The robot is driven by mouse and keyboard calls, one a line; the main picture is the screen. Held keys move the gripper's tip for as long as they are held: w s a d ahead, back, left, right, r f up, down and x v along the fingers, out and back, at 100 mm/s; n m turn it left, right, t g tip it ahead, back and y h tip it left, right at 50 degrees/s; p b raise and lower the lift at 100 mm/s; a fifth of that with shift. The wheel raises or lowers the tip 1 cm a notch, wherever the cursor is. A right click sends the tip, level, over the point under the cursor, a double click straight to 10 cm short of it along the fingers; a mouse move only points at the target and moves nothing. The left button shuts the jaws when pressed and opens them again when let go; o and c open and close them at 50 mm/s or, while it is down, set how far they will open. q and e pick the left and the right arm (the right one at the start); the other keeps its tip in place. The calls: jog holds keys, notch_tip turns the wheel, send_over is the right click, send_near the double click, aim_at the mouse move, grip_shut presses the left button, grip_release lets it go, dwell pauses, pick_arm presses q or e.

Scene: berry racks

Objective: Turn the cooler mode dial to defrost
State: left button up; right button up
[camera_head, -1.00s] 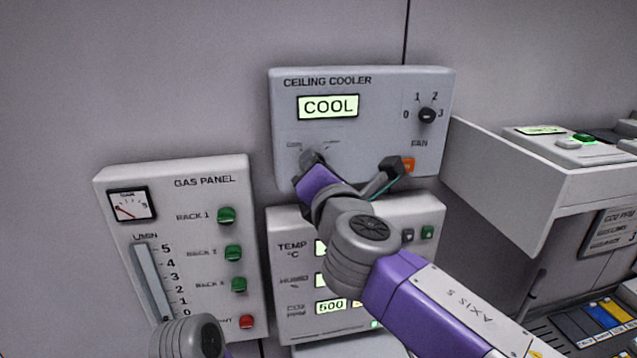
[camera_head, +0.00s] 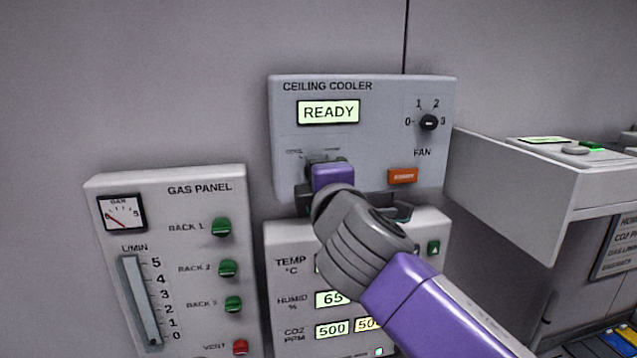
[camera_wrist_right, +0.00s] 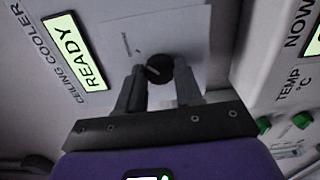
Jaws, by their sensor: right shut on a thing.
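The ceiling cooler panel (camera_head: 380,100) is on the wall, and its display (camera_head: 328,112) reads READY. In the right wrist view the display (camera_wrist_right: 75,50) reads READY too. The dark round mode dial (camera_wrist_right: 160,69) sits between the two fingers of my right gripper (camera_wrist_right: 162,82), which is shut on it. In the head view my right gripper (camera_head: 326,178) is at the lower left of the cooler panel and hides the dial. The printed labels around the dial are too small or covered to read. My left gripper is not in view.
The fan knob (camera_head: 428,122) and an orange button (camera_head: 402,176) are on the cooler panel's right. The gas panel (camera_head: 180,260) hangs at left with several coloured knobs. A temperature panel (camera_head: 285,240) is below. A grey box (camera_head: 520,180) juts out at right.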

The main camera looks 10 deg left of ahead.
dwell(0.4)
jog(key=o, duration=1)
jog(key=b+v, duration=0.2)
jog(key=v, duration=0.5)
jog(key=shift+s+d, duration=0.15)
jog(key=shift+s, duration=0.15)
